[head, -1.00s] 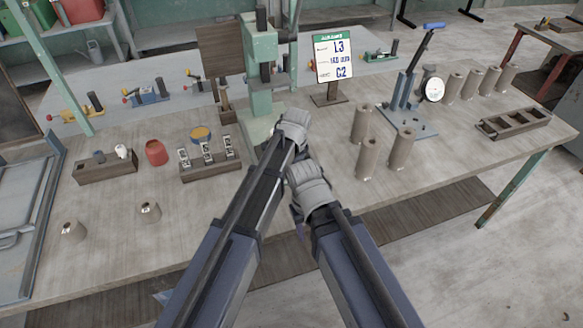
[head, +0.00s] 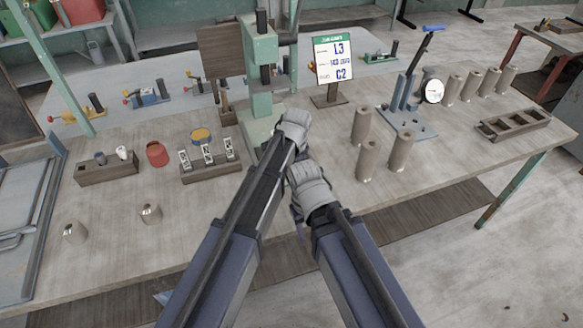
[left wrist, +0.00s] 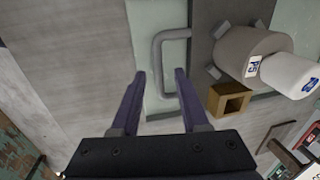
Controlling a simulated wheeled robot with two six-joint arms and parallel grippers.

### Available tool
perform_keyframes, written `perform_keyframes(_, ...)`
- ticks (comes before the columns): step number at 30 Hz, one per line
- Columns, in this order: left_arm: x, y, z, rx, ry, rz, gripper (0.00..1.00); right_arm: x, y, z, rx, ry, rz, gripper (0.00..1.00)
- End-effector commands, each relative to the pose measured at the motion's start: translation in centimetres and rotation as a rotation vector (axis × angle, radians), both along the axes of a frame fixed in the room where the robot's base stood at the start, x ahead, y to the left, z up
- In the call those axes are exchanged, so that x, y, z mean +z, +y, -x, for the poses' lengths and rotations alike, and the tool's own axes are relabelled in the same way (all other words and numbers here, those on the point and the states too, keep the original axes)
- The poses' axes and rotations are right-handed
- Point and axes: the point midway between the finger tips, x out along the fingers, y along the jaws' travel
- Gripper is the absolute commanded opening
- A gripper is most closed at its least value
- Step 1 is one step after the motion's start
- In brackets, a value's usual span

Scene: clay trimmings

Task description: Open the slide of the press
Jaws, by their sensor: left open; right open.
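The press is the green machine (head: 262,52) at the back middle of the bench; my left arm covers its lower front in the head view. The left wrist view shows a grey bent handle (left wrist: 157,62) on a pale green part, beside a dark grey plate (left wrist: 205,45). My left gripper (left wrist: 160,74) is open, and the handle's long bar appears between its two fingers. I cannot tell whether they touch it. In the head view its fingers are hidden behind my wrist. My right gripper (head: 298,215) is near the bench's front edge, mostly hidden by its own wrist.
In the left wrist view a grey cylinder (left wrist: 243,45) labelled P5 and a square tan tube (left wrist: 229,100) sit right of the handle. Several clay cylinders (head: 401,150), a sign (head: 332,60) and a gauge stand (head: 408,122) stand to the right. A rack (head: 210,171) stands left.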

Motion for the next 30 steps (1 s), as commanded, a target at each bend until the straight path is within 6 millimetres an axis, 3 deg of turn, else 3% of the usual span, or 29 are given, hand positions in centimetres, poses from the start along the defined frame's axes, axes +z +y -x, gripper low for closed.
perform_keyframes(15, 6.6, -0.4, 1.1, -0.001, 0.0, 0.0, 0.45, 6.6, 0.0, 0.0, 0.0, 0.0, 0.0, 0.5)
perform_keyframes(30, 6.9, -0.4, 1.2, 0.0, 0.0, 0.0, 0.45, 6.9, 0.0, 0.0, 0.0, 0.0, 0.0, 0.5)
